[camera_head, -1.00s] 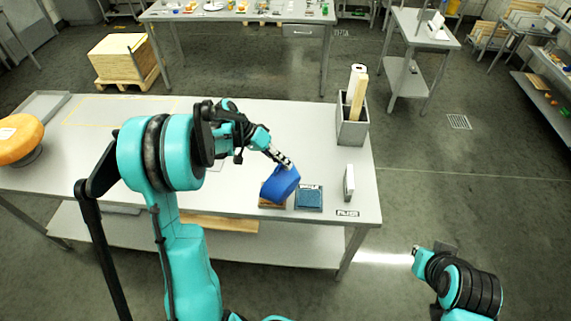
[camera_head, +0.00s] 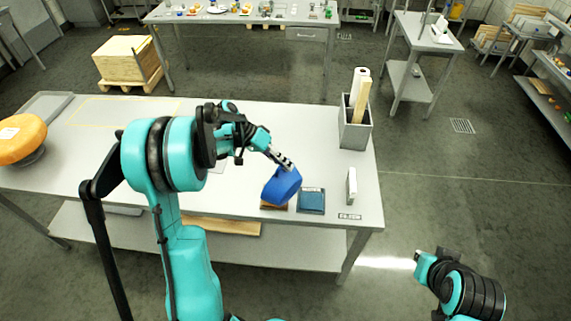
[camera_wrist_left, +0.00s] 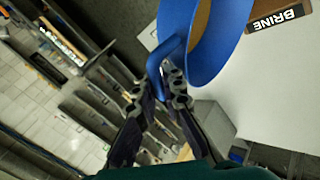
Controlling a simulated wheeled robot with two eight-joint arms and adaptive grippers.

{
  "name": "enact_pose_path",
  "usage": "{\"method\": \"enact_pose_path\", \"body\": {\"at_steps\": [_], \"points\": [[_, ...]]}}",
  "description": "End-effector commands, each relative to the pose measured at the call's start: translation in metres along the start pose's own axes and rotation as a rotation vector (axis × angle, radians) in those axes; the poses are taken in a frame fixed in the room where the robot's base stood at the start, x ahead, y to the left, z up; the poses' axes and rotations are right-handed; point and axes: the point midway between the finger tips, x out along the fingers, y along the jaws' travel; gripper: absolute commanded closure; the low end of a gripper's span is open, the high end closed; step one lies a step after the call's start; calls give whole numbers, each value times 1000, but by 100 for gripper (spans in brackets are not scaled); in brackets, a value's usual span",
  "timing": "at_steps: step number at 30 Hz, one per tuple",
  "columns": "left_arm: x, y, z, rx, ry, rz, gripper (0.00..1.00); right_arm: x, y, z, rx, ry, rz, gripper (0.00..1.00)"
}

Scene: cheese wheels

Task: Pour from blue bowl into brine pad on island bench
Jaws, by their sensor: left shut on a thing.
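My left gripper (camera_head: 285,163) is shut on the blue bowl (camera_head: 282,187) and holds it tilted above the near edge of the island bench (camera_head: 215,194).
A brown board (camera_head: 270,207) lies partly under the bowl. A small white upright block (camera_head: 351,185) stands right of the pad. A grey bin (camera_head: 354,132) with tall items stands at the back right. An orange cheese wheel (camera_head: 20,140) sits at far left. The bench middle is largely clear.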

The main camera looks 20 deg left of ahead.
Motion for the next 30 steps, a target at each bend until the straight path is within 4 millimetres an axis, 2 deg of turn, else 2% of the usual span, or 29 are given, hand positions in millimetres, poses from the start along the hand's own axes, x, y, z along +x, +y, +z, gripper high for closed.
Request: {"method": "enact_pose_path", "body": {"at_steps": [13,30], "points": [[-3,-9,-1,-24,1,53,100,9,0,7,0,0,0,100],[-5,-9,-2,-26,0,63,100,9,0,6,0,0,0,100]]}}
